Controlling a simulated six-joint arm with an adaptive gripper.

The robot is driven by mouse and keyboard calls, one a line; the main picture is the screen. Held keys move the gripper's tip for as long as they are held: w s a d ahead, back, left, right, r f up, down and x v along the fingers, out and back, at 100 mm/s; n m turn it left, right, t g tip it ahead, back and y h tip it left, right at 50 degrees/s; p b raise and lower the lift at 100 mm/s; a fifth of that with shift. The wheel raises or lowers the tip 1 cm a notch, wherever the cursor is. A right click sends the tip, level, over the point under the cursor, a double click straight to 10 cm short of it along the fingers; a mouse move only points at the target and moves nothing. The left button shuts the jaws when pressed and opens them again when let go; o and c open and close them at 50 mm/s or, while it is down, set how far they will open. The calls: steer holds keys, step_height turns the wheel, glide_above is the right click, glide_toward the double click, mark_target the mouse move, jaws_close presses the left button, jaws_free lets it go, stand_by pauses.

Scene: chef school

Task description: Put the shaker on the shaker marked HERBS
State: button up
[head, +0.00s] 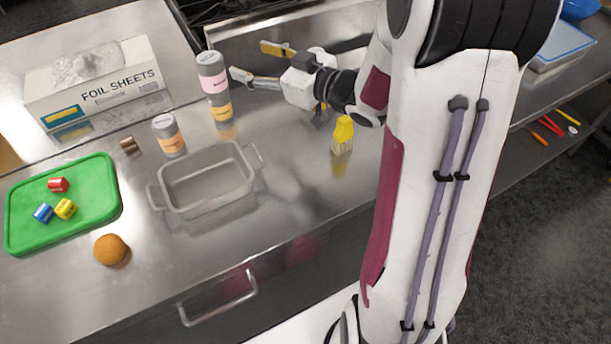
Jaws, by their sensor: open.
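A grey shaker with a pink label (213,82) stands upright on top of a shaker with a yellow-orange label (221,111), at the back middle of the steel counter. Another grey shaker with an orange label (169,136) stands alone on the counter, to the left and nearer. The label words are too small to read, so I cannot tell which shaker is marked HERBS. My gripper (247,60) is open and empty, just right of the pink-labelled shaker, with its fingers spread apart and clear of it.
A grey baking dish (207,209) sits in front of the shakers. A yellow brush (342,134) stands right, and a small brown cylinder (130,146) lies near the lone shaker.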

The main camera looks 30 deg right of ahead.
steer(key=s+d+r+m+g+h, duration=0.2)
steer(key=s+m+h, duration=0.1)
steer(key=s+h, duration=0.2)
steer(key=s+d+r+m+g+h, duration=0.1)
steer(key=s+d+r+m+h, duration=0.1)
steer(key=s+h, duration=0.25)
steer(key=s+a+f+g+y, duration=0.1)
steer(key=s+a, duration=0.4)
steer(key=s, duration=0.6)
steer(key=s+a+f+m+g+y, duration=0.1)
steer(key=s+a+g, duration=0.4)
steer(key=s, duration=0.7)
step_height(320, 180, down, 2)
steer(key=shift+f+y, duration=0.1)
steer(key=shift+y, duration=0.35)
